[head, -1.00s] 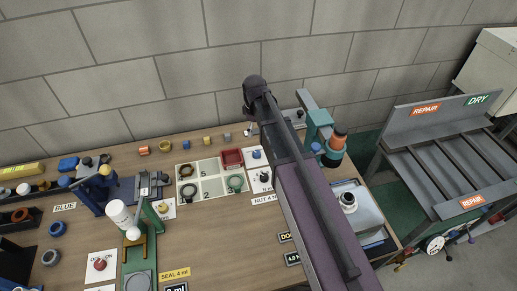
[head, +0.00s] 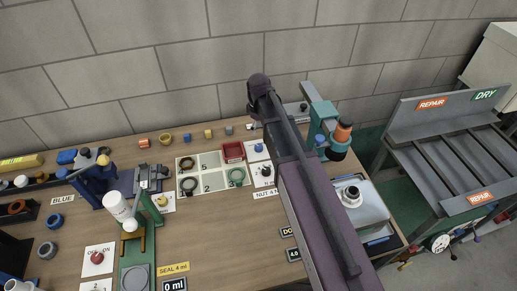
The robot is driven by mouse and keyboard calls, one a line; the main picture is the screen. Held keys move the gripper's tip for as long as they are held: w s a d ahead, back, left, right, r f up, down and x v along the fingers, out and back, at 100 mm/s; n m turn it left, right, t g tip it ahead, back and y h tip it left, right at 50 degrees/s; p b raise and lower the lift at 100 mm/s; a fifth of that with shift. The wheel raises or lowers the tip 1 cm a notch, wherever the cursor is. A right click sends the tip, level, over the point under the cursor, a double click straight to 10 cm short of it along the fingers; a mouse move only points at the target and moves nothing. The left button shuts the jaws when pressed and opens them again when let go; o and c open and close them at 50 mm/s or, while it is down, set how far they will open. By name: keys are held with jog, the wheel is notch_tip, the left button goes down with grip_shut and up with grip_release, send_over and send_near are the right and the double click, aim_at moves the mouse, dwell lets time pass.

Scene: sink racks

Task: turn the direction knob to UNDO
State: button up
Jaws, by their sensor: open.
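Several small knobs on white cards stand on the bench in the head view: a red knob (head: 97,257) at the lower left, a yellow knob (head: 162,199) left of centre, a blue knob (head: 258,148) and a dark knob (head: 265,171) close to my arm. Their lettering is too small to read, so I cannot tell which is the direction knob or where it points. My arm runs up from the bottom edge, right of the cards, and hides part of the bench. My gripper is not visible.
A green press (head: 138,235) with a white bottle (head: 120,208) stands at the left. A tray with rings (head: 211,159) lies mid-bench. A grey rack (head: 440,150) stands beyond the bench.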

aim_at(259, 146)
jog(key=shift+f+b, duration=4.95)
jog(key=shift+f, duration=0.35)
